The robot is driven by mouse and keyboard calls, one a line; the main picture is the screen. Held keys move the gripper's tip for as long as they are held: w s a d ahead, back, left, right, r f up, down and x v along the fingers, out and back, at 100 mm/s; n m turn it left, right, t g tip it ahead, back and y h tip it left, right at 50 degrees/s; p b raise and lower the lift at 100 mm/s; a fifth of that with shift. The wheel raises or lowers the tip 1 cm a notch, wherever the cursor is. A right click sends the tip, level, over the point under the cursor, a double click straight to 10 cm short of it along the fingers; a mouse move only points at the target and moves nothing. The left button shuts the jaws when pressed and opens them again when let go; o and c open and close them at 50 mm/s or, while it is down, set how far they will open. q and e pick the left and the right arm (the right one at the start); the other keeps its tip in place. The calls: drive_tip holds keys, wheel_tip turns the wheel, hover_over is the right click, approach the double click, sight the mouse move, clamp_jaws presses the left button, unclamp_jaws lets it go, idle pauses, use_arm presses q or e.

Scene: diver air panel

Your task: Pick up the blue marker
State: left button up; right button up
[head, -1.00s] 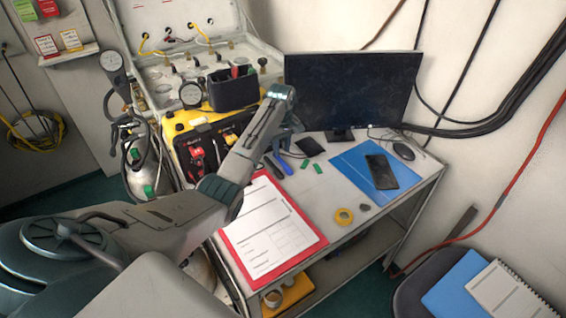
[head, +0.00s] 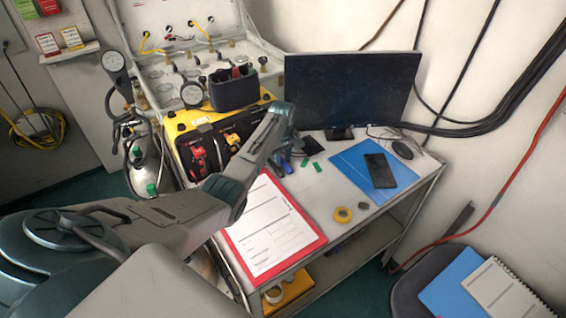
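The blue marker (head: 287,167) lies on the white desk top (head: 309,194), in front of the monitor and just past the far edge of the red clipboard (head: 235,240). My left gripper (head: 284,157) is lowered over the marker's far part and hides some of it. I cannot tell whether its fingers are apart or closed on the marker. My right gripper is not in view.
Small green pieces (head: 310,167) lie just right of the marker. A blue folder with a phone (head: 380,170) is farther right. Yellow tape (head: 342,215) is near the front edge. A monitor (head: 350,88) and a yellow case (head: 180,127) stand behind.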

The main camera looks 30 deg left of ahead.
sight(283, 160)
use_arm(q)
clamp_jaws()
drive_tip(key=shift+r+b, duration=0.45)
drive_tip(key=shift+r, duration=0.1)
wheel_tip(283, 160, up, 2)
drive_tip(key=shift+r+b, duration=0.2)
drive_tip(key=shift+b, duration=0.45)
drive_tip(key=s+d, duration=0.1)
drive_tip(key=s, duration=0.2)
drive_tip(key=s+d+b, duration=0.1)
drive_tip(key=s, duration=0.2)
drive_tip(key=s+d+r, duration=0.1)
drive_tip(key=s+d, duration=0.1)
drive_tip(key=s, duration=0.2)
drive_tip(key=shift+b, duration=0.4)
drive_tip(key=s, duration=0.1)
drive_tip(key=s+d+p, duration=0.1)
drive_tip(key=s+r+p, duration=0.1)
drive_tip(key=shift+s+d, duration=0.35)
drive_tip(key=shift+s+d+f+p, duration=0.1)
drive_tip(key=shift+s+d+p, duration=0.15)
drive_tip(key=shift+s, duration=0.3)
drive_tip(key=shift+f, duration=0.1)
